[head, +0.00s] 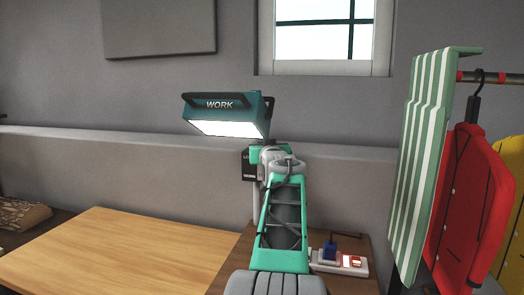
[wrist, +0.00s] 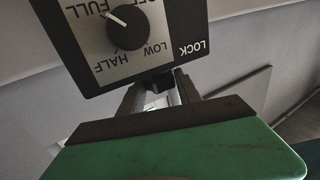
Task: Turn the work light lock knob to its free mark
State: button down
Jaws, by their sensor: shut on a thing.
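The work light (head: 227,112), a teal lamp with a lit white face, stands at the centre in the head view. Its dark control box (head: 248,165) sits below, partly hidden by my arm. In the wrist view the box front appears upside down, with a round black dial (wrist: 127,28) among the words FULL, HALF and LOW, and the word LOCK beside it. My gripper (wrist: 160,92) reaches up to the box's edge, its fingers shut on a small dark part, seemingly the lock knob (wrist: 157,84). The fingers hide most of it; I cannot read its mark.
A wooden tabletop (head: 110,255) lies at the left. A power strip (head: 345,262) with plugs sits right of my arm. A striped green cloth (head: 420,160) and a red jacket (head: 470,205) hang at the right. A wall ledge runs behind the light.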

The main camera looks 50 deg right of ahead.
jog(key=n+t+y+p, duration=0.2)
jog(key=y, duration=0.1)
jog(key=d+n+t+y+p, duration=0.1)
jog(key=shift+s+r+p, duration=0.15)
jog(key=shift+s+p, duration=0.15)
jog(key=n+t+y+p, duration=0.1)
jog(key=n+y+p, duration=0.1)
jog(key=shift+y+p, duration=0.4)
jog(key=shift+n+y+p, duration=0.4)
jog(key=shift+y+p, duration=0.05)
jog(key=shift+y, duration=0.15)
jog(key=shift+f, duration=0.2)
jog(key=c, duration=0.8)
grip_release()
jog(key=shift+w, duration=0.1)
jog(key=shift+c, duration=0.2)
jog(key=v, duration=0.8)
jog(key=shift+b, duration=0.35)
jog(key=shift+f, duration=0.15)
